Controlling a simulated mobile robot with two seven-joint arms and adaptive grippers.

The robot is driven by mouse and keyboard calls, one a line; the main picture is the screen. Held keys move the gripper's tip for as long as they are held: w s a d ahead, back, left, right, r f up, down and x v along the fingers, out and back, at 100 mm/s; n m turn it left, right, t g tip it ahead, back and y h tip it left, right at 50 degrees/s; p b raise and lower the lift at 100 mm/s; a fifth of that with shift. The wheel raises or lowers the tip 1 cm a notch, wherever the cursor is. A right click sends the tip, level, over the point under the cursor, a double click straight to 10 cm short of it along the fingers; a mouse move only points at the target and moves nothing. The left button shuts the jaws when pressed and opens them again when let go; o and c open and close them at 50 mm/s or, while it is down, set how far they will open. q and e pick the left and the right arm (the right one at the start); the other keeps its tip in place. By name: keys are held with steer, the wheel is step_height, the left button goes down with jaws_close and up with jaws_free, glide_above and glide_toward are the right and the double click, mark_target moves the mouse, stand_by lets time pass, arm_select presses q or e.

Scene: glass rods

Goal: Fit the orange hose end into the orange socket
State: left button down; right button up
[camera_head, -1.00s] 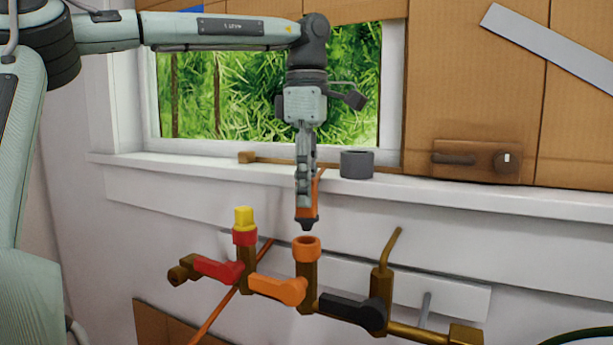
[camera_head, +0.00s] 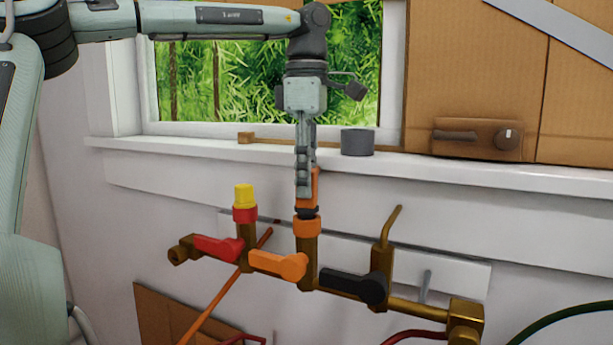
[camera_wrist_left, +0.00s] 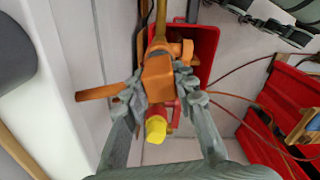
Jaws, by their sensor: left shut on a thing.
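My left gripper (camera_head: 306,193) points down and is shut on the orange hose end (camera_head: 313,186). The hose end's dark tip meets the top of the orange socket (camera_head: 306,226); how far it is inside cannot be told. The socket stands upright on the brass manifold, above an orange lever (camera_head: 279,265). In the left wrist view, the orange hose end (camera_wrist_left: 158,76) sits between the fingers of the left gripper (camera_wrist_left: 160,88) and hides most of the socket. My right gripper is not in view.
A red socket with a yellow plug (camera_head: 244,196) stands left of the orange one. A black lever (camera_head: 354,288) and a bent brass pipe (camera_head: 388,230) are to the right. A grey cylinder (camera_head: 357,142) stands on the window sill (camera_head: 200,153) behind.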

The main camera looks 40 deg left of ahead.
arm_select(q)
steer(key=shift+r+p, duration=0.1)
steer(key=shift+p, duration=0.4)
stand_by(0.9)
steer(key=shift+f, duration=0.65)
stand_by(0.5)
steer(key=c, duration=1.5)
jaws_free()
steer(key=shift+r+p, duration=0.7)
steer(key=shift+r, duration=4.8)
